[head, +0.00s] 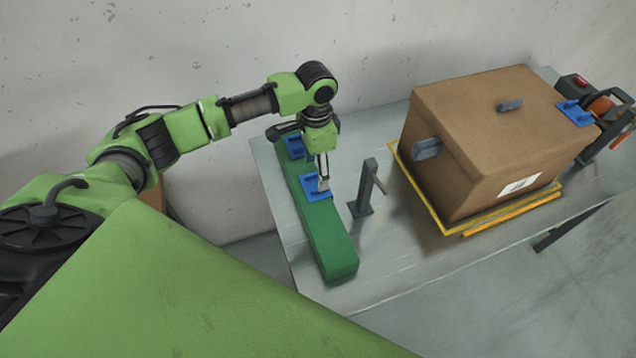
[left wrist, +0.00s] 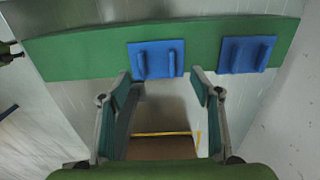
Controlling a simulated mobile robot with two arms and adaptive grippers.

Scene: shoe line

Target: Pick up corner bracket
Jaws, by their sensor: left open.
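Two blue corner brackets lie on the green block (head: 332,243). The nearer one (head: 313,190) is right under my left gripper (head: 323,182) in the head view, partly covered by it. The farther one (head: 295,146) is towards the block's wall end. In the left wrist view one bracket (left wrist: 156,60) with two raised ribs lies ahead, between the lines of my open, empty fingers (left wrist: 161,82). The other bracket (left wrist: 246,54) is to its right. A third blue bracket (head: 574,113) sits on the cardboard box's right top edge. My right gripper is not in view.
The cardboard box (head: 480,140) stands on a yellow-edged base (head: 440,225) on the grey table (head: 385,285). A dark post (head: 367,185) stands between block and box. A device with an orange reel (head: 601,106) is behind the box at right. The wall is close behind.

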